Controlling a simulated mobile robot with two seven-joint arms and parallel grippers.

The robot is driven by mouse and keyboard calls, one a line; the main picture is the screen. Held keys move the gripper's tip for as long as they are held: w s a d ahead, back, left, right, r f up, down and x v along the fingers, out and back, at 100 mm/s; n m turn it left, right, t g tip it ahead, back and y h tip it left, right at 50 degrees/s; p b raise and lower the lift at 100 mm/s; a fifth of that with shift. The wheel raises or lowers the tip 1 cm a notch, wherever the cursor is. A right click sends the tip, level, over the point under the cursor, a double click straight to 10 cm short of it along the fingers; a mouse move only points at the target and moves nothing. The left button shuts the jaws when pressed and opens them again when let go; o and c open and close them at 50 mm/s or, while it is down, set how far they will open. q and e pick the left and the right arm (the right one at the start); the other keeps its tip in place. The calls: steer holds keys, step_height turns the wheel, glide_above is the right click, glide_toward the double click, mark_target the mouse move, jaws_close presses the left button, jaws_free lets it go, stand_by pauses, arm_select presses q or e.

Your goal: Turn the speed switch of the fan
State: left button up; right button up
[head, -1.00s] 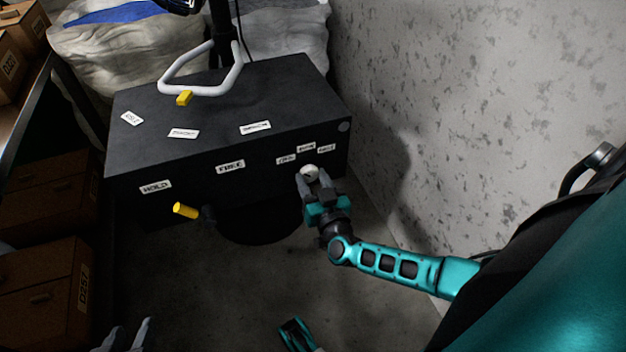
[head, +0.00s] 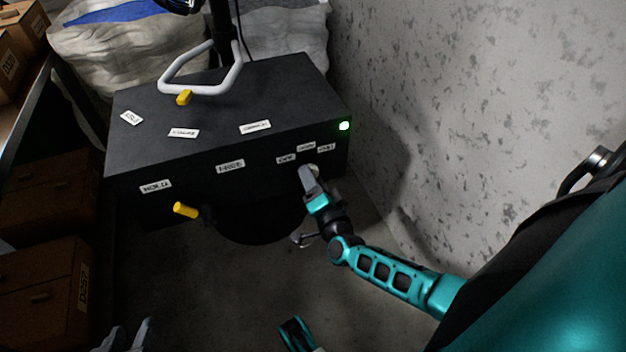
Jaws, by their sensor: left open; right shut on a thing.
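The fan's black box-shaped base (head: 200,110) stands on the floor in the middle of the view. The round pale speed switch (head: 314,168) is on its front face at the right, under small white labels, and is mostly hidden by my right gripper. My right gripper (head: 309,172) is shut on the switch, its fingers turned so that one covers the other. My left gripper (head: 131,335) is open and empty at the bottom left edge, well away from the base.
A yellow-tipped lever (head: 186,210) sticks out of the base's front, left of the switch. A white bent handle (head: 205,88) rises above its top. Brown boxes (head: 45,290) stand at left. A grey wall (head: 480,90) is close on the right.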

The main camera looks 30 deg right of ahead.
steer(key=m, duration=0.8)
steer(key=shift+m, duration=0.3)
stand_by(0.4)
steer(key=o, duration=1)
steer(key=shift+o, duration=0.2)
